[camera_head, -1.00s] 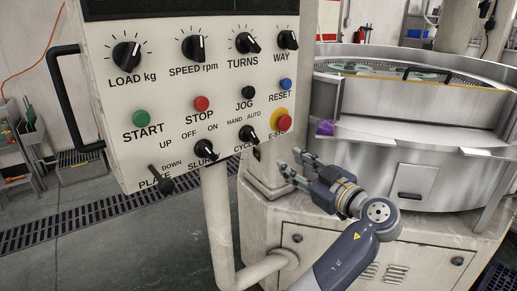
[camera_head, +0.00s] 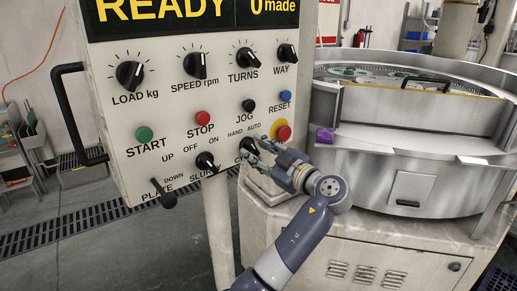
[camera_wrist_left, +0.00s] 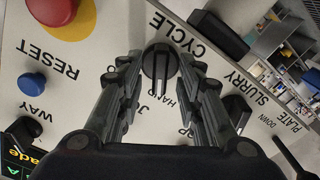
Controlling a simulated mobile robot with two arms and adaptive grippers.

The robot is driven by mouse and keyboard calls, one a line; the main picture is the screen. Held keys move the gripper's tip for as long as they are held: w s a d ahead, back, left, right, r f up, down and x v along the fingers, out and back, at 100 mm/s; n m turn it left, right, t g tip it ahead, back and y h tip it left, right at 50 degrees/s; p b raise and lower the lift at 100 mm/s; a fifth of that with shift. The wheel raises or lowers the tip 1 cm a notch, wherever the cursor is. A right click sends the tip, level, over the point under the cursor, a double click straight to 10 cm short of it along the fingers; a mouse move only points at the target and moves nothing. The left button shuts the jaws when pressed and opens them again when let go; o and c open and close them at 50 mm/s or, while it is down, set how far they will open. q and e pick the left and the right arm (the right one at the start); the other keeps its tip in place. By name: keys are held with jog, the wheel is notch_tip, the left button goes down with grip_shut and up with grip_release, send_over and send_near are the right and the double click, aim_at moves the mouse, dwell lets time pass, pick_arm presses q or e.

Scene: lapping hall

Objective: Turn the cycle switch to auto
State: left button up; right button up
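The black cycle switch (camera_wrist_left: 160,62) is a round knob with a raised grip bar on the cream control panel. In the left wrist view it sits between the two fingers of my left gripper (camera_wrist_left: 158,72), which are open with a gap on each side of it. The grip bar seems to point toward the HAND label; the AUTO label is hidden there by a finger. In the head view my left gripper (camera_head: 256,152) is at the panel's lower right, its fingers partly covering the switch and the CYCLE label. My right gripper is not in view.
The slurry knob (camera_head: 206,162) is just left of the cycle switch. The red emergency stop (camera_head: 283,133) is close on the right, the jog button (camera_head: 248,106) above. The plate lever (camera_head: 168,201) hangs lower left. A steel lapping machine (camera_head: 415,150) stands right.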

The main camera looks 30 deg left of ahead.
pick_arm(q)
grip_shut()
